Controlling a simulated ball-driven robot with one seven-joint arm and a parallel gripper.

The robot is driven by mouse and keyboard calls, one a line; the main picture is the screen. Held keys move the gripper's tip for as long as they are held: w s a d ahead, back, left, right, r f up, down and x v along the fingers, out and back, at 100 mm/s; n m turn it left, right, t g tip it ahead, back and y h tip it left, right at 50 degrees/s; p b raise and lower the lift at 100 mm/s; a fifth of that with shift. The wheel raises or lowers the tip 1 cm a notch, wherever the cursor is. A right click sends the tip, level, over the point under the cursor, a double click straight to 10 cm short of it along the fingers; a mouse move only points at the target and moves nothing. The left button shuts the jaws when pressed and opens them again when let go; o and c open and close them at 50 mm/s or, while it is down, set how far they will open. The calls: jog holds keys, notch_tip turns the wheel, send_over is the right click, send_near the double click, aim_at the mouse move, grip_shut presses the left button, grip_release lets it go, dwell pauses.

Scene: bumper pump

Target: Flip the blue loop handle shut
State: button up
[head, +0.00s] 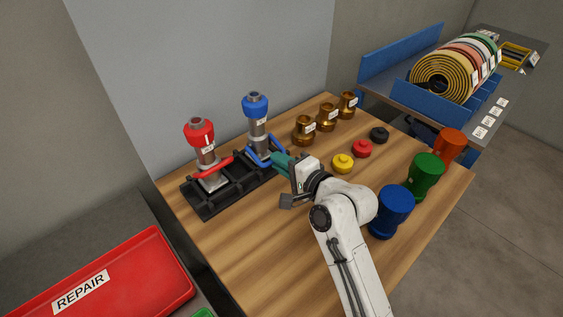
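The blue loop handle (265,159) is at the base of the blue-capped pump (256,112), low on its right side, near the right end of the black base (216,195). My gripper (274,160), with teal fingers, is close beside the loop's right end. I cannot tell whether it touches the loop or whether the fingers are open or shut. The red-capped pump (201,138) stands to the left on the same base, with a red handle (212,166) across its lower part.
Three brass fittings (327,116) stand at the back right. Yellow (343,163), red (362,148) and black (379,134) knobs sit near them. Blue (391,210), green (426,176) and orange (448,147) spools line the right edge. The wooden table (237,258) is clear in front.

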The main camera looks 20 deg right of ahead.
grip_shut()
dwell(0.9)
jog(key=shift+r+p, duration=0.15)
jog(key=shift+p, duration=0.25)
